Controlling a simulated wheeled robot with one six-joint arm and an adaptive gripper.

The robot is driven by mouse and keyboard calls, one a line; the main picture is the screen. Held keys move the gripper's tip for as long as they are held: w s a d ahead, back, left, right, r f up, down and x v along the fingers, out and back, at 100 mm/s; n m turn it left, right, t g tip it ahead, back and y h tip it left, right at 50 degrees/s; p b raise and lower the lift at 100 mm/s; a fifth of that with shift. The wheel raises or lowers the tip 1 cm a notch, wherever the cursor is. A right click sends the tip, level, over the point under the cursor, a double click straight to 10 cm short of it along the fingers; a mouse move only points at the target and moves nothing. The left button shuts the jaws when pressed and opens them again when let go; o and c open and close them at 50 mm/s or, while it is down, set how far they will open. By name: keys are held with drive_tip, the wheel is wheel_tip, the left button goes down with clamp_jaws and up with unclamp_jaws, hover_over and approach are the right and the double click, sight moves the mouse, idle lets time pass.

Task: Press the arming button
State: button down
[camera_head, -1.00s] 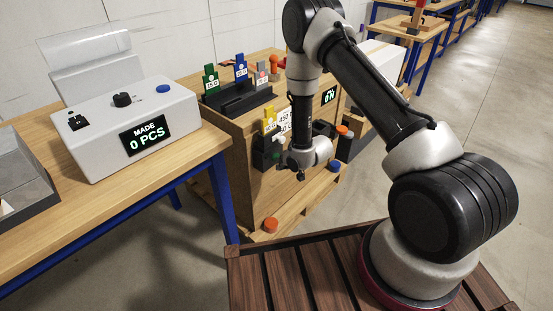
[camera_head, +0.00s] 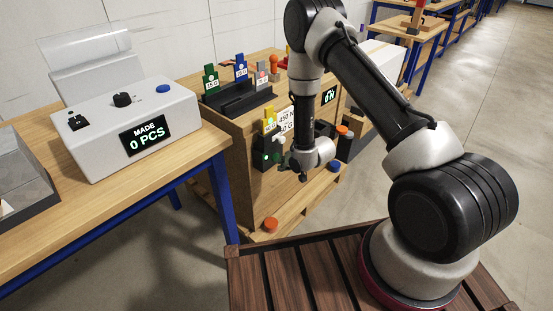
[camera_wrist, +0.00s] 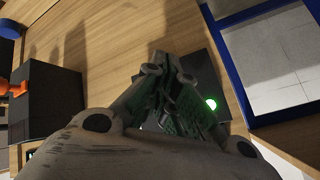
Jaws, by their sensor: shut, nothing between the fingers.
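My gripper (camera_head: 303,176) points down in front of the wooden cabinet in the head view. Its fingers are together and empty in the wrist view (camera_wrist: 163,66). Beyond the fingers in the wrist view is a dark box (camera_wrist: 203,72) with a lit green spot (camera_wrist: 211,103) just right of the fingers. The fingers cover part of this box. In the head view a dark box (camera_head: 262,160) with a small green spot stands left of my gripper. No label marks the arming button, and I cannot tell whether the fingers touch anything.
A white machine (camera_head: 95,140) reading "MADE 0 PCS" stands on the left table, with a black knob (camera_head: 122,100) and a blue button (camera_head: 162,89). Coloured tags stand in a black rack (camera_head: 238,98) on the cabinet (camera_head: 225,128). An orange cap (camera_head: 271,225) is on the lower ledge.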

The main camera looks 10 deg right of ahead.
drive_tip(key=shift+s, duration=0.15)
drive_tip(key=s+d, duration=0.1)
drive_tip(key=s, duration=0.1)
drive_tip(key=s+d, duration=0.2)
idle(0.5)
idle(0.7)
